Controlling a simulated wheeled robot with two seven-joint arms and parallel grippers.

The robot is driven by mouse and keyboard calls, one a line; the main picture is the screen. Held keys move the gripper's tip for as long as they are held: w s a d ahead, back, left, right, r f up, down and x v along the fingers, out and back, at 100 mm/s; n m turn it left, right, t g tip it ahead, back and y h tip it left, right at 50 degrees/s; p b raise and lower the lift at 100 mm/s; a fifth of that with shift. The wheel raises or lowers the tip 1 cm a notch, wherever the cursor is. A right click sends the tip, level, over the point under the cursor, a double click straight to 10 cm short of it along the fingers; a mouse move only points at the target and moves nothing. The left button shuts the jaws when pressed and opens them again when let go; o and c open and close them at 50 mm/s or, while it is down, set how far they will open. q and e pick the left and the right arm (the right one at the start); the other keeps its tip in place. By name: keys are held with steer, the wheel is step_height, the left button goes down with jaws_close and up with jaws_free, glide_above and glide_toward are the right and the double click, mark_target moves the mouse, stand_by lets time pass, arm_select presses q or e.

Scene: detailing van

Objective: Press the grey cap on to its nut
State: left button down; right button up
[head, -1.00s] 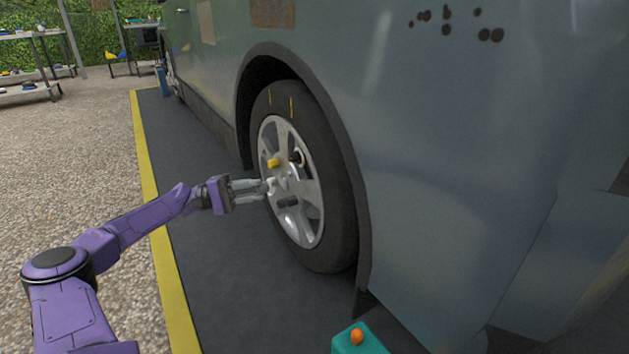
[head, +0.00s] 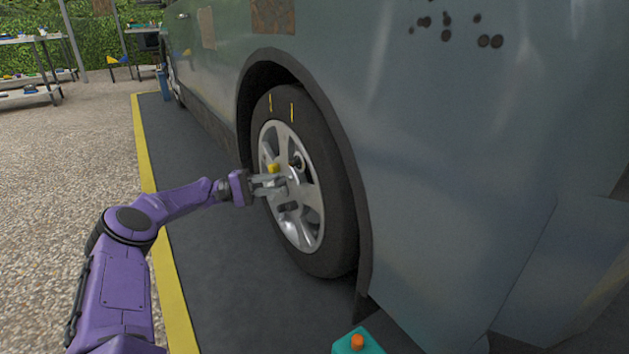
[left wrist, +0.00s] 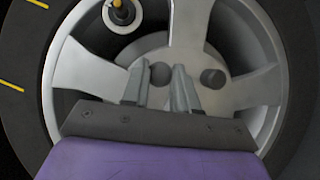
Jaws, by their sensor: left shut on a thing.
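My left gripper (head: 278,183) is at the wheel (head: 313,228), its fingertips close against the spokes near the hub. It is shut on a small round grey cap (left wrist: 160,73), which shows between the two fingertips in the left wrist view. The nut behind the cap is hidden, so I cannot tell whether cap and nut touch. Another dark round piece (left wrist: 213,78) sits on the wheel to the right of the fingers in that view. My right gripper is not in view.
A yellow-ended piece (head: 273,168) sticks out from the wheel just above my gripper. The van's side (head: 450,170) rises close to the right. A teal box with an orange knob (head: 357,341) is at the bottom. The dark mat (head: 225,270) left of the wheel is clear.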

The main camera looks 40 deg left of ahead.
arm_select(q)
steer(key=shift+w+d, duration=0.2)
steer(key=shift+w, duration=0.3)
steer(key=shift+w+d, duration=0.15)
steer(key=shift+w, duration=0.3)
stand_by(0.6)
steer(key=c, duration=0.8)
jaws_free()
steer(key=v, duration=1)
steer(key=shift+s+a, duration=0.15)
